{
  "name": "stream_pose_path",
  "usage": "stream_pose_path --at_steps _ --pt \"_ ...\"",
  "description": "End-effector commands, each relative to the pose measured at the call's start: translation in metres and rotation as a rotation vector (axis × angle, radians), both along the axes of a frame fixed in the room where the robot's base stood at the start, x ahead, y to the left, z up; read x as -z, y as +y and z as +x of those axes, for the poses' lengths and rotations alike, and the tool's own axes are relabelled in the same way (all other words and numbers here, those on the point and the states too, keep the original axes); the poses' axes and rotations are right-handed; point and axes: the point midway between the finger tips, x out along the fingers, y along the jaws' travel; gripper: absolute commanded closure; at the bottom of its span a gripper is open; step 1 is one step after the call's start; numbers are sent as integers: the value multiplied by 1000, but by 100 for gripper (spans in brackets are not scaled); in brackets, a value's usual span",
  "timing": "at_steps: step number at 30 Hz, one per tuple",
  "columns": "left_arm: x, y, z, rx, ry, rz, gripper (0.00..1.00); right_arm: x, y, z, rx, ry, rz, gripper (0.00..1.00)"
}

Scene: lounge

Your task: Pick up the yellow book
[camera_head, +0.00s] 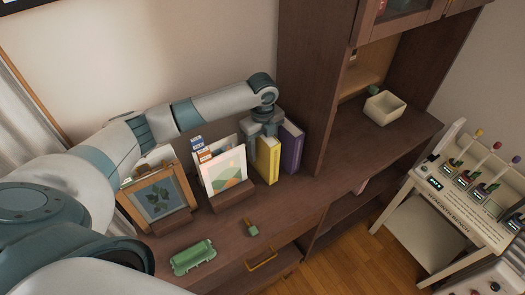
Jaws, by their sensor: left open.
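The yellow book (268,161) stands upright on the brown cabinet top, its spine facing me. A purple book (292,147) stands just to its right. My left arm reaches in from the left, and my left gripper (262,137) points down over the top of the yellow book. The gripper is open, with its fingertips around or close to the book's upper edge; whether they touch it I cannot tell. My right gripper is not in view.
Left of the book stand a white picture card in a wooden holder (231,198) and a framed leaf picture (158,198). A green tray (193,257) and a small green-and-brown object (251,229) lie in front. The tall cabinet side (309,80) rises at right.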

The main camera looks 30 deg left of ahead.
Motion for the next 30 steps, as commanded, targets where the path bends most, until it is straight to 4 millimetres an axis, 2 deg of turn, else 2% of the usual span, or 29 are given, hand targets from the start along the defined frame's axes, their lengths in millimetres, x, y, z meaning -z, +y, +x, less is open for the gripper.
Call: stream_pose_path --at_steps 10,15,17,26,30 --pt "0 0 0 0 0 0 48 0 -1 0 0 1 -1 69" --pt "0 0 0 0 0 0 89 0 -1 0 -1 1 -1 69" --pt "0 0 0 0 0 0 100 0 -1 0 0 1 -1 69" --pt "-2 0 1 0 -2 0 100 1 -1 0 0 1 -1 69" --pt "-9 0 1 0 -3 -1 100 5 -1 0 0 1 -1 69"
